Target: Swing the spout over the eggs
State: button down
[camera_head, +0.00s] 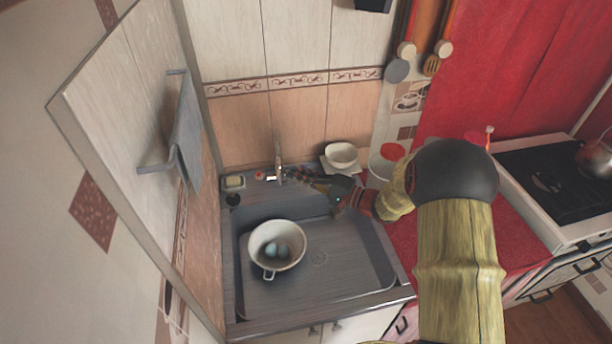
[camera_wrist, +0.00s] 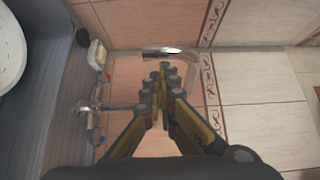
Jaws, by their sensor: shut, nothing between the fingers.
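Several pale eggs (camera_head: 277,250) lie in a white pot (camera_head: 259,236) in the left part of the sink basin. The pot's rim shows at the left edge of the wrist view (camera_wrist: 20,50). The metal tap (camera_head: 278,164) stands at the sink's back edge, behind the pot. In the wrist view its shiny spout (camera_wrist: 172,51) shows just beyond my fingertips. My gripper (camera_head: 308,181) is to the right of the tap, its fingers pointing left towards it. In the wrist view my gripper (camera_wrist: 161,76) has its fingertips together and empty. Whether they touch the spout I cannot tell.
A soap dish (camera_head: 234,183) sits at the sink's back left corner. A white bowl (camera_head: 341,154) stands behind my gripper. A grey towel (camera_head: 188,130) hangs on a rail at the left. The right part of the basin (camera_head: 340,262) is clear.

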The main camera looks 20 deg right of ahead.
jog(key=shift+a, duration=0.15)
jog(key=shift+a+p, duration=0.9)
jog(key=shift+p, duration=0.3)
